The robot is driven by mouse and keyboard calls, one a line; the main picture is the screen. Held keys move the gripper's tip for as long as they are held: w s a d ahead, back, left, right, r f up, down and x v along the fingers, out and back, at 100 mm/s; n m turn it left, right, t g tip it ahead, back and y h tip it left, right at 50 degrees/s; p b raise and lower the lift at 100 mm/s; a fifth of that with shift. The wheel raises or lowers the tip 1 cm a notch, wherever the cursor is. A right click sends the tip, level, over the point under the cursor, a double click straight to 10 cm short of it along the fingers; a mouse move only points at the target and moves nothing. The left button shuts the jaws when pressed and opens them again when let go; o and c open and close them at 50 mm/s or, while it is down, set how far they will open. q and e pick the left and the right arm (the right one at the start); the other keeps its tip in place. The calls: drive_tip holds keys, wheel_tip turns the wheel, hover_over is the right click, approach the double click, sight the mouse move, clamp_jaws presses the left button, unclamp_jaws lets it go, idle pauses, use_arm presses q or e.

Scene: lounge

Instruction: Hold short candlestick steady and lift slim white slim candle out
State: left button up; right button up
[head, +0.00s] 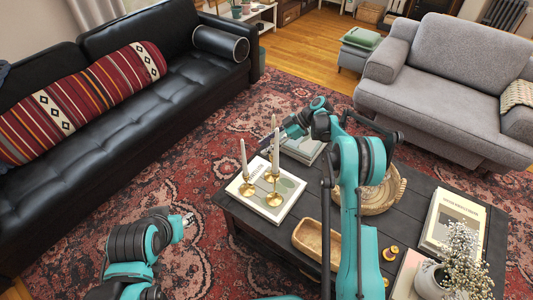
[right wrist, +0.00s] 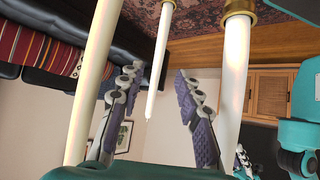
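Several slim white candles stand upright in brass candlesticks on a pale book (head: 262,213) on the dark coffee table. One candle (head: 243,157) is in the left candlestick (head: 248,189); another candle (head: 275,158) is in the front candlestick (head: 274,199). A further candle tip (head: 273,121) shows behind. My right gripper (head: 285,133) is beside the candles at their upper height. In the inverted right wrist view its fingers (right wrist: 155,95) are apart, with one candle (right wrist: 159,65) seen between them, not gripped. My left gripper (head: 189,219) is left of the table, away from the candles; its fingers are too small to read.
A wooden tray (head: 306,238), a round woven basket (head: 399,187), books (head: 436,241) and a white flower vase (head: 431,283) occupy the table. A black sofa (head: 130,110) is at left, a grey armchair (head: 440,85) at upper right. Patterned rug (head: 200,160) lies between.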

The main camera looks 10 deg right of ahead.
use_arm(q)
drive_tip(key=m+g+h, duration=0.4)
drive_tip(key=m+h, duration=0.2)
drive_tip(key=m, duration=0.7)
hover_over(247, 188)
drive_tip(key=s+a, duration=0.1)
drive_tip(key=a, duration=0.3)
wheel_tip(247, 188, down, 31)
drive_tip(key=x, duration=0.8)
drive_tip(key=shift+s, duration=0.2)
drive_tip(key=shift+c, duration=0.2)
